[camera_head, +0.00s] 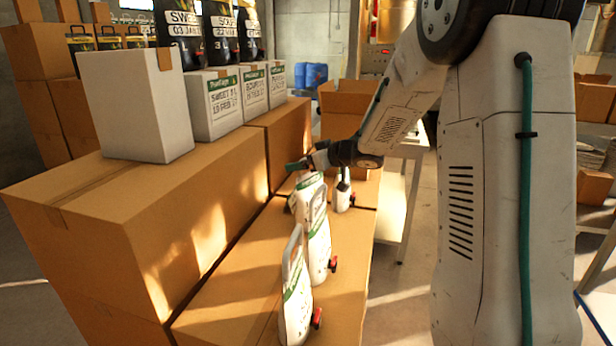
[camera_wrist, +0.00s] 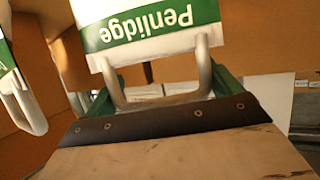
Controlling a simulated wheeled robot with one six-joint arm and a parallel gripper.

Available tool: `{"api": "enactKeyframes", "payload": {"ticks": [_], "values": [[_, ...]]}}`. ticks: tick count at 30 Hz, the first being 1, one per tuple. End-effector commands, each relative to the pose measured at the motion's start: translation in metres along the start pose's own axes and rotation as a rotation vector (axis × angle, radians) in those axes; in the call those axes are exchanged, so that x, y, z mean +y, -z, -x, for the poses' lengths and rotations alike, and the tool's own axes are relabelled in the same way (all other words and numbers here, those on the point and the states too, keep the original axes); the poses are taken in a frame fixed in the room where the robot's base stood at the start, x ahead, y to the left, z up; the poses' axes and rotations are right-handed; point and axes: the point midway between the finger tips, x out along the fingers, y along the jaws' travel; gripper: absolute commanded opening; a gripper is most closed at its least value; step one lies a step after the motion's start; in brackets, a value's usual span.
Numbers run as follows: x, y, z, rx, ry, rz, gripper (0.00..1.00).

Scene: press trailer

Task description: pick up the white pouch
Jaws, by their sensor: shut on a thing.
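My gripper (camera_head: 300,167) reaches over the row of white pouches, its green fingers at the top of one of them. This white pouch (camera_head: 301,197), with a green band, hangs or stands under the fingers; the head view does not show clearly whether its base touches the box. Similar pouches (camera_head: 318,240) (camera_head: 296,297) stand nearer the camera. Another (camera_head: 343,192) is beyond to the right.
The pouches are on a low cardboard box (camera_head: 240,292). A taller cardboard box (camera_head: 130,215) stands left, carrying white cartons (camera_head: 135,105). In the wrist view, a neighbouring pouch (camera_wrist: 22,95) is close at the left. Open floor (camera_head: 400,285) lies right of the boxes.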

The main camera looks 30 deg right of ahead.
Motion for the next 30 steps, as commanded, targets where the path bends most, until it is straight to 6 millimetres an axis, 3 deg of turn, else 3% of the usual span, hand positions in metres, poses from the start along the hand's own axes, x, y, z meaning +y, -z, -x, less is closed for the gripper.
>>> {"api": "enactKeyframes", "payload": {"ticks": [16, 26, 30], "values": [[0.001, 0.035, 0.014, 0.005, 0.0, 0.003, 0.2], [-0.003, 0.026, 0.041, 0.005, -0.002, 0.001, 0.2], [-0.005, 0.019, 0.063, 0.005, -0.003, 0.001, 0.2]]}}
